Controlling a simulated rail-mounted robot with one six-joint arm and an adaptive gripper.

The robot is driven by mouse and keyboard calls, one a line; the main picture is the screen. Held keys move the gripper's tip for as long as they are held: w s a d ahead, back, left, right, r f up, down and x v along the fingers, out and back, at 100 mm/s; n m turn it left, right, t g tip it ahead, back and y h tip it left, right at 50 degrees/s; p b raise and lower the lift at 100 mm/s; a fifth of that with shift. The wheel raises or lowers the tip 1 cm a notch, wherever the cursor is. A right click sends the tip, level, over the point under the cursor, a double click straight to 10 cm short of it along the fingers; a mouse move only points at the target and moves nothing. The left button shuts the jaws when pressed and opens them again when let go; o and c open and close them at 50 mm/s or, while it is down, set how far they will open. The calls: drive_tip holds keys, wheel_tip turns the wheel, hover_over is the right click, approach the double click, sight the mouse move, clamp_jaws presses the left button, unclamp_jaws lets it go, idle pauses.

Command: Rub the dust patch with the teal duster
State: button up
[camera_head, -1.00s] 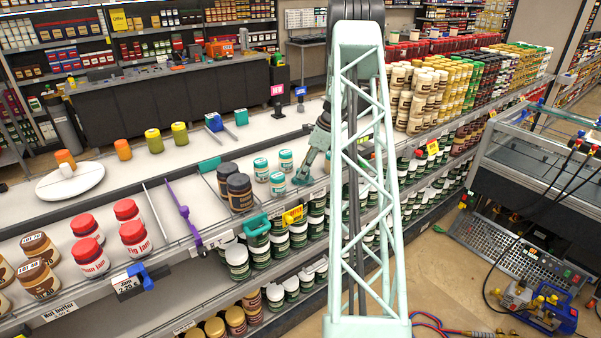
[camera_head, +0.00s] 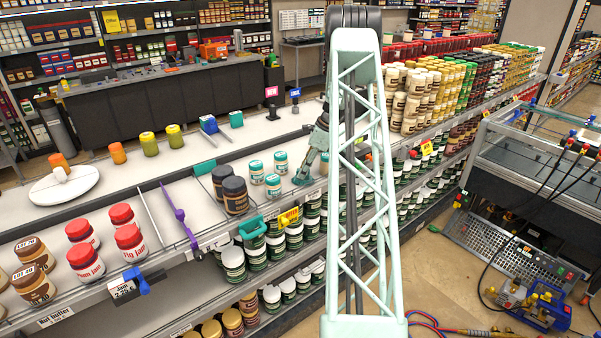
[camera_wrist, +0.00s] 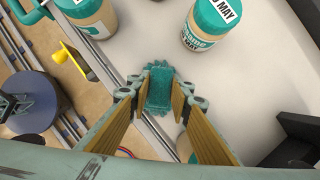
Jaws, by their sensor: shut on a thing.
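My gripper (camera_wrist: 158,95) is shut on the teal duster (camera_wrist: 158,86), a small rough block between its fingertips in the wrist view. In the head view, my gripper (camera_head: 303,171) points down over the front part of the pale shelf top, just right of the small teal-lidded jars. The duster is hard to tell from the gripper there. Whether it touches the shelf cannot be told. I cannot make out a dust patch in either view; my gripper and lattice column cover part of the shelf.
Teal-lidded jars (camera_head: 273,185) stand close left of my gripper; one also shows in the wrist view (camera_wrist: 208,22). Dark jars (camera_head: 235,194), a purple strip (camera_head: 180,215) and red-lidded jars (camera_head: 130,240) lie farther left. Stacked jars (camera_head: 410,95) stand right. A yellow tag (camera_head: 289,217) hangs at the front edge.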

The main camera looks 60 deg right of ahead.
drive_tip(key=shift+s+d, duration=0.2)
drive_tip(key=shift+d, duration=0.5)
drive_tip(key=shift+f, duration=0.1)
drive_tip(key=shift+a, duration=0.15)
idle(0.3)
drive_tip(key=shift+a, duration=0.15)
drive_tip(key=shift+w+a, duration=0.3)
drive_tip(key=shift+a, duration=0.45)
drive_tip(key=shift+w+a, duration=0.3)
drive_tip(key=shift+a, duration=0.45)
drive_tip(key=shift+w+a, duration=0.1)
drive_tip(key=shift+a, duration=0.05)
drive_tip(key=shift+w+a, duration=0.3)
drive_tip(key=shift+a, duration=0.5)
drive_tip(key=shift+w+a, duration=0.25)
drive_tip(key=shift+a, duration=0.5)
drive_tip(key=shift+r, duration=0.2)
